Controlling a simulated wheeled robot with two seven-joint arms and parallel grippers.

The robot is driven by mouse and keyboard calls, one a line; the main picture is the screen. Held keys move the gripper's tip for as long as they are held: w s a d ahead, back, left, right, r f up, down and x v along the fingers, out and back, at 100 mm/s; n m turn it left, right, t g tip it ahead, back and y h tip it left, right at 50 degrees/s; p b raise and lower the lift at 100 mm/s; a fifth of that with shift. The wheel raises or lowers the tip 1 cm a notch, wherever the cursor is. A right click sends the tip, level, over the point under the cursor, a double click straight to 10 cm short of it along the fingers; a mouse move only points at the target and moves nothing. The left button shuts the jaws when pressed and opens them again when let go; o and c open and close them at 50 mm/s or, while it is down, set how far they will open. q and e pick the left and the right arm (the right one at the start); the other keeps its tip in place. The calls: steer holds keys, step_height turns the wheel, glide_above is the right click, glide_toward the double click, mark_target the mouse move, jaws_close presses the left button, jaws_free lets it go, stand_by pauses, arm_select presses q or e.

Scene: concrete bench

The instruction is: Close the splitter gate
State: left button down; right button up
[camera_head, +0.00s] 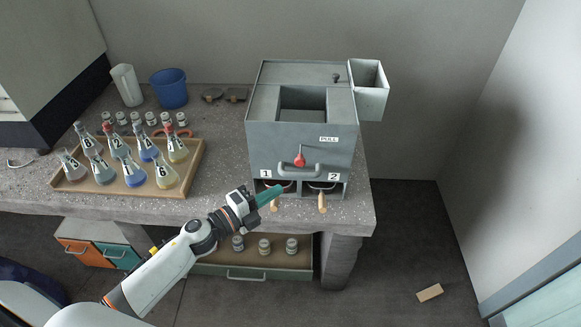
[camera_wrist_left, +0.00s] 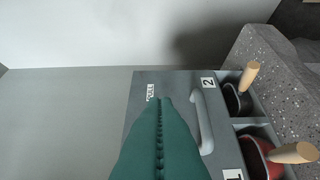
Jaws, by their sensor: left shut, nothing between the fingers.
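The splitter is a grey metal box (camera_head: 302,135) with an open hopper top, standing at the right end of the bench. Its front carries a PULL label (camera_head: 328,139), a red knob (camera_head: 300,161) and a curved light grey handle (camera_head: 296,175). The handle also shows in the left wrist view (camera_wrist_left: 205,122); the red knob does not show there. My left gripper (camera_head: 281,189) has teal fingers, shut and empty, in front of the box's lower front near label 1. In the left wrist view its fingers (camera_wrist_left: 162,102) point at the front panel beside the handle. I cannot tell whether they touch it.
Two pans with wooden handles, pan 1 (camera_wrist_left: 258,158) and pan 2 (camera_wrist_left: 237,99), sit in bays under the box. A grey bin (camera_head: 369,100) hangs at its right. A wooden tray (camera_head: 190,183) of several flasks stands left. An open drawer (camera_head: 250,273) holding jars is below.

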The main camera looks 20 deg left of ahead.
mark_target(300, 164)
arm_select(q)
steer(key=w, duration=0.2)
steer(key=w+d+p, duration=0.1)
steer(key=w, duration=0.5)
steer(key=shift+w+d, duration=0.1)
steer(key=shift+d, duration=0.3)
steer(key=shift+w+a, duration=0.1)
steer(key=shift+w, duration=0.2)
steer(key=w, duration=0.1)
steer(key=w+a+b, duration=0.1)
steer(key=w, duration=0.1)
steer(key=shift+r, duration=0.2)
